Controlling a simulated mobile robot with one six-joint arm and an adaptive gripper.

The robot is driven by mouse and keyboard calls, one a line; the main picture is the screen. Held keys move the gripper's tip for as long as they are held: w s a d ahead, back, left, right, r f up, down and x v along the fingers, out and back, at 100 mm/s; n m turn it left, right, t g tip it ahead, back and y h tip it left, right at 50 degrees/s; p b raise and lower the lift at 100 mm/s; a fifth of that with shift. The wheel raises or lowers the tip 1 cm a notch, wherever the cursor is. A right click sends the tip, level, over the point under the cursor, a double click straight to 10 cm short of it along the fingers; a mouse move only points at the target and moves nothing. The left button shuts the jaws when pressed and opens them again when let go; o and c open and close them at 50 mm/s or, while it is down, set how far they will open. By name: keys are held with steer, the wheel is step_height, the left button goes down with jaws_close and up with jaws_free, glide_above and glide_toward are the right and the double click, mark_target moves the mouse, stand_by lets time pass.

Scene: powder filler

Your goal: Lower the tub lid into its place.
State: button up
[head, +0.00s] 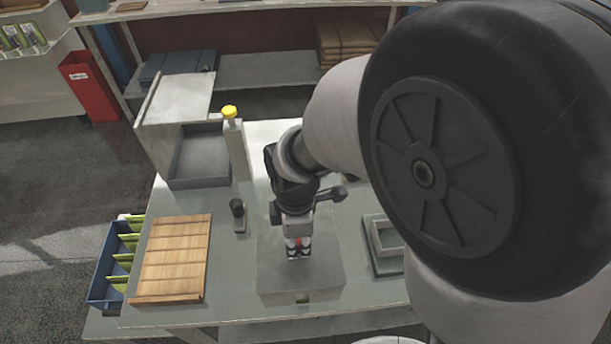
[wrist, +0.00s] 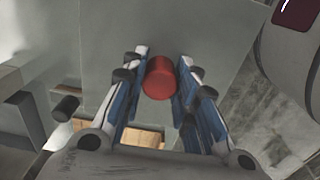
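The tub lid shows as a flat grey plate (wrist: 110,40) with a red cylindrical knob (wrist: 159,78) in the wrist view. My gripper (wrist: 161,62) has one finger close against each side of the knob and looks shut on it. In the head view my gripper (head: 299,247) points down over the grey box-shaped tub (head: 302,284), with a little red between the fingers. The lid's plate appears level over the tub. I cannot tell whether it rests on the rim or hangs just above it.
A wooden board (head: 172,262) and a blue bin of green packets (head: 100,285) are at the left. A small dark-topped post (head: 238,215) and a yellow-capped column (head: 235,145) stand behind. A grey frame (head: 379,258) is right of the tub.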

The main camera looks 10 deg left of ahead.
steer(key=o, duration=0.5)
steer(key=shift+r, duration=0.1)
step_height(320, 180, up, 12)
steer(key=s+d+r+m+t, duration=0.1)
steer(key=s+d+m, duration=0.2)
steer(key=d+m, duration=0.3)
steer(key=s+d+r+m+t+b, duration=0.1)
steer(key=s+d+r+m+t, duration=0.1)
steer(key=d+m, duration=0.5)
steer(key=s+d+r+m+t, duration=0.1)
steer(key=s+d+m, duration=0.3)
steer(key=d+m, duration=0.3)
steer(key=shift+d+r+m+t, duration=0.25)
steer(key=shift+r+m+t, duration=0.05)
steer(key=shift+r, duration=0.1)
